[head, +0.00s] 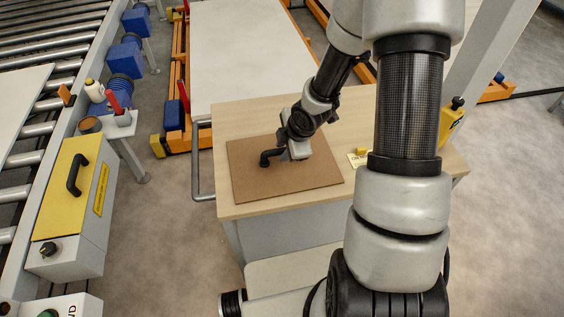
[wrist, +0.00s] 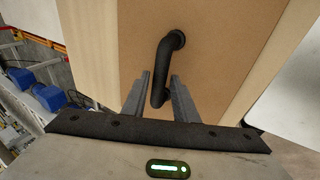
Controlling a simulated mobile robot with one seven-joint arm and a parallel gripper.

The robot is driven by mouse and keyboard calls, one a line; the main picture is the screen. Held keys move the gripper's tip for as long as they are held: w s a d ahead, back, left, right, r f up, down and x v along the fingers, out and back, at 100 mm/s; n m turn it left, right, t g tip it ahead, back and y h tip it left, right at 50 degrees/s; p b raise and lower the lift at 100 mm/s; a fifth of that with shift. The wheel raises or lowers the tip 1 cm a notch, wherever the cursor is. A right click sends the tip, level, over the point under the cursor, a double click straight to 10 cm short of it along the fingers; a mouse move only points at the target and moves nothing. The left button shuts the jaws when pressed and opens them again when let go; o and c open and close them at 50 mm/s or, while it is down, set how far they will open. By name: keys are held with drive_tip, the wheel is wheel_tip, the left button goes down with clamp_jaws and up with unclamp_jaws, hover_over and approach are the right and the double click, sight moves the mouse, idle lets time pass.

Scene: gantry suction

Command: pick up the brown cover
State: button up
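The brown cover (head: 315,178) is a flat board lying on the light wooden top of a cabinet (head: 250,112). It has a black bent handle (head: 268,156) near its middle left. In the wrist view the brown cover (wrist: 228,60) fills the upper middle, with the handle (wrist: 162,60) standing out from it. My gripper (wrist: 160,76) is open, with one finger on each side of the handle's near part and small gaps showing. In the head view my gripper (head: 281,159) is right at the handle, low over the cover, and my wrist hides part of the board.
A small yellow item (head: 361,152) lies on the cabinet top right of the cover. A grey rail (head: 196,165) runs along the cabinet's left side. A roller conveyor (head: 45,100) and a yellow-topped box (head: 68,180) stand at the left.

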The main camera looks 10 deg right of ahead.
sight(282, 149)
drive_tip(key=shift+x, duration=1)
clamp_jaws()
drive_tip(key=shift+r, duration=0.15)
wheel_tip(282, 149, up, 10)
drive_tip(key=p, duration=0.4)
